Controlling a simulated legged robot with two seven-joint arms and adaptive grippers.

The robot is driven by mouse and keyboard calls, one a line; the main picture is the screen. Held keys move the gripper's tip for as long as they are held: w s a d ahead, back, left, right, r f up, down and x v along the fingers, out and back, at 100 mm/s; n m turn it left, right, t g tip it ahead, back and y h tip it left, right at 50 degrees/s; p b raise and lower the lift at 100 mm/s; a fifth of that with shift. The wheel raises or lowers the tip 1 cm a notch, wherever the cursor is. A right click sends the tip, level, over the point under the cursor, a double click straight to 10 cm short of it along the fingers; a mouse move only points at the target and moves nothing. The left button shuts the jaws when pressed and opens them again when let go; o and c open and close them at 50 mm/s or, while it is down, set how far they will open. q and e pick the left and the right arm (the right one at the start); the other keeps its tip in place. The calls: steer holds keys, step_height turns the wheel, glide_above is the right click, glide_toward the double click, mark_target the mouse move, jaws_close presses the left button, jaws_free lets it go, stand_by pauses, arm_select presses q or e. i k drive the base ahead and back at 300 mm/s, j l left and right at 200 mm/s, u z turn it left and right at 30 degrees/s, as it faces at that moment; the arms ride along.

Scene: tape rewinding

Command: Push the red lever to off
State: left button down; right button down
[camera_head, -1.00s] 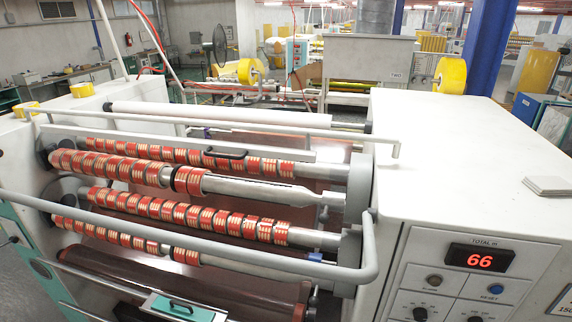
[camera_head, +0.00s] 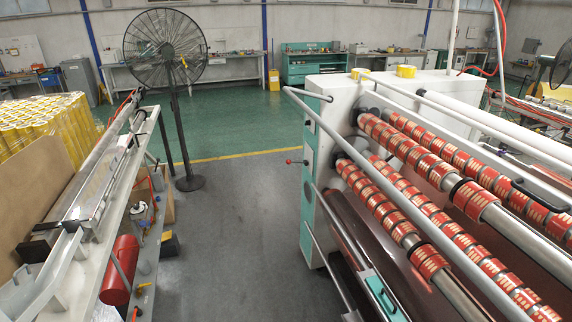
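A small lever with a red knob (camera_head: 290,162) sticks out to the left from the teal side panel of the tape rewinding machine (camera_head: 330,90). It is far off and small, and I cannot read any on or off marking near it. Neither of my grippers shows in the head view.
The grey floor (camera_head: 235,240) between the machine and the frame on the left, which carries a red cylinder (camera_head: 120,270), is clear. A tall black fan (camera_head: 166,50) stands beyond it. Pale guard rails (camera_head: 400,200) run along the machine's front, before rollers with red tape rolls (camera_head: 425,165).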

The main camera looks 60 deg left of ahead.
mark_target(288, 162)
steer(key=j+u, duration=0.35)
steer(key=i+j+u, duration=0.1)
steer(key=u, duration=0.25)
steer(key=i+j+u, duration=0.1)
steer(key=u, duration=0.25)
steer(key=j, duration=0.1)
